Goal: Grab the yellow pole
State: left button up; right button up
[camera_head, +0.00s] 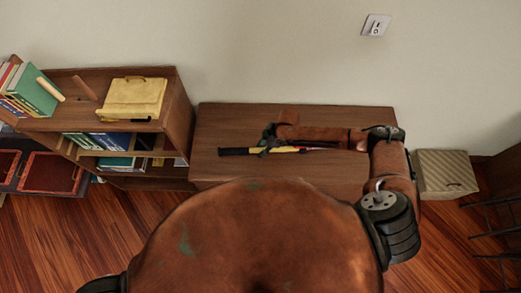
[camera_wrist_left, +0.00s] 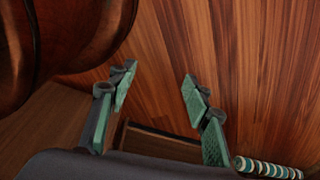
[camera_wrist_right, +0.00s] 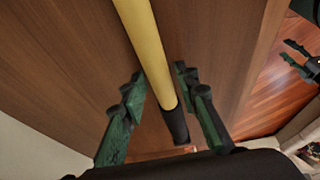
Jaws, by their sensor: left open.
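The yellow pole (camera_head: 285,149) lies along the brown cabinet top, its black end to the left and a red part to the right. My right gripper (camera_head: 266,140) is over its middle, its arm reaching in from the right. My left gripper (camera_wrist_left: 158,82) is open and empty in the left wrist view, above the wood floor. The head view does not show its fingers.
The cabinet top (camera_head: 225,125) is otherwise clear. A bookshelf (camera_head: 180,115) with books and a yellow box (camera_head: 135,98) stands on the left. A pale ribbed box (camera_head: 445,173) is at the right. The wall is behind.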

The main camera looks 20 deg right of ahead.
grip_shut()
jog(key=shift+r, duration=0.2)
dwell(0.5)
